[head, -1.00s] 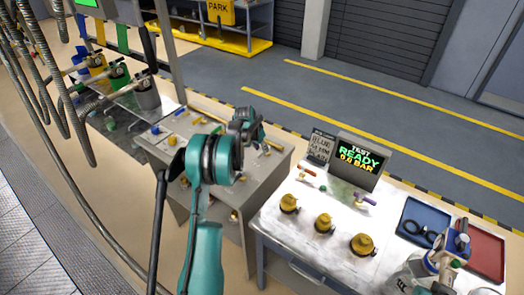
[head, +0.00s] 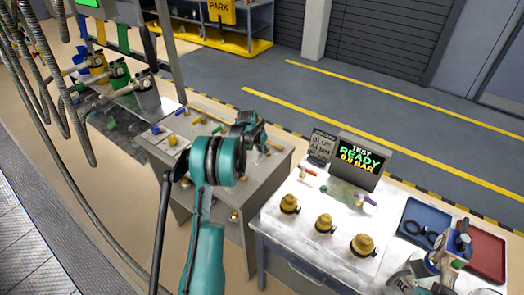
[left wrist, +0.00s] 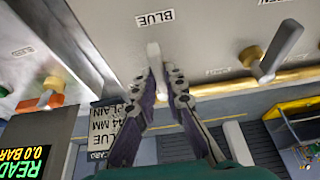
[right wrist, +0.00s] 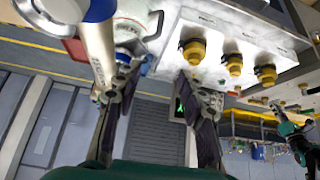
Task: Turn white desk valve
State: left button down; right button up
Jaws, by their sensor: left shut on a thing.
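The white desk valve handle (left wrist: 153,54) stands out from the grey panel below a BLUE label in the left wrist view. My left gripper (left wrist: 160,82) is shut on it, with the fingertips on both sides of the handle. In the head view my left gripper (head: 250,132) is over the grey desk and hides the handle. My right gripper (left wrist: 160,82) does not show there; in the right wrist view my right gripper (right wrist: 165,85) has its fingers wide apart, near a blue-and-silver fitting (right wrist: 125,50).
An orange-handled valve (left wrist: 52,92) is left. The white bench (head: 285,245) carries several brass fittings (head: 323,223), a test display (head: 358,160), a blue tray (head: 425,215) and a red tray (head: 487,255).

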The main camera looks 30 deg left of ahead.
pick_arm(q)
jog(key=d+n+b, duration=0.1)
jog(key=n, duration=0.1)
jog(key=n+y+b, duration=0.1)
jog(key=n, duration=0.1)
jog(key=shift+w+d+f, duration=0.1)
jog(key=shift+w+d, duration=0.05)
jog(key=shift+d, duration=0.2)
jog(key=n, duration=0.1)
jog(key=d+n+y, duration=0.1)
jog(key=n, duration=0.1)
jog(key=n+g+y+b, duration=0.1)
jog(key=shift+w+d, duration=0.25)
jog(key=shift+w, duration=0.15)
jog(key=n, duration=0.1)
jog(key=w+n+g, duration=0.1)
jog(key=n, duration=0.1)
jog(key=d+n+y, duration=0.1)
jog(key=n, duration=0.1)
jog(key=shift+w+d, duration=0.1)
jog(key=shift+w, duration=0.15)
jog(key=shift+w+d+n+g+y, duration=0.15)
jog(key=shift+w+n+g, duration=0.2)
jog(key=shift+n, duration=0.4)
jog(key=shift+w+n+g+y, duration=0.15)
jog(key=shift+n+g, duration=0.25)
jog(key=shift+n, duration=0.4)
jog(key=shift+w+d+n+g+y, duration=0.1)
jog(key=shift+w+n+g, duration=0.25)
jog(key=shift+n, duration=0.4)
